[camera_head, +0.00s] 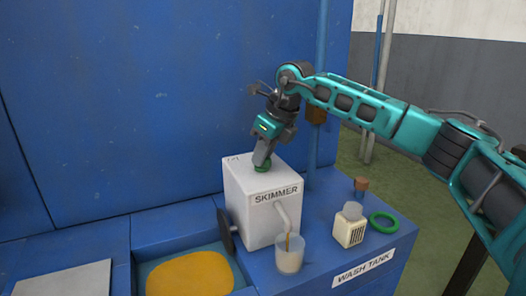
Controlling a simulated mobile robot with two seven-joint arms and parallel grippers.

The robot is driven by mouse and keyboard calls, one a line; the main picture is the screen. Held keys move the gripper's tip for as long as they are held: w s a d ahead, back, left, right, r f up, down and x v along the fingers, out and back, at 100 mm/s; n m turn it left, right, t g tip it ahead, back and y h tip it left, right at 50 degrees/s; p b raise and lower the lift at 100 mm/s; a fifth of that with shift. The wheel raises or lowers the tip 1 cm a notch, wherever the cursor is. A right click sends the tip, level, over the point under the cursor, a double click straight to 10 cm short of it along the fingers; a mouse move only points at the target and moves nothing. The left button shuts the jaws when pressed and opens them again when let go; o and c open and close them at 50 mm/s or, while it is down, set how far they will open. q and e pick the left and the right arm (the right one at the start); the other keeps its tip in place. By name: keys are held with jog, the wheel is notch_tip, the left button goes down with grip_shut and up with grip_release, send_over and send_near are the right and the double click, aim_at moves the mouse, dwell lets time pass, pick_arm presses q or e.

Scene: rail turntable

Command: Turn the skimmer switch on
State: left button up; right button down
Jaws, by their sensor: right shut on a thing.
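The skimmer (258,205) is a white box labelled "SKIMMER" standing on the blue wash tank top. A green part (263,166), which looks like its switch, shows on the top face, mostly hidden by my right gripper. My right gripper (262,157) comes down from above and is shut on the green part. Its fingertips are partly hidden, and I cannot tell the switch's position. My left gripper is not in view.
A cup (289,256) stands under the skimmer's spout. A small white block (350,226), a green ring (384,222) and a brown cork-like piece (361,184) are to the right. An orange pool (190,275) lies in the tank at left. A blue wall (130,100) rises behind.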

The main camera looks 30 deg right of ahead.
jog(key=c, duration=1.1)
grip_release()
jog(key=p+v, duration=0.1)
jog(key=v, duration=1.2)
jog(key=shift+s+d, duration=0.1)
jog(key=shift+f, duration=0.15)
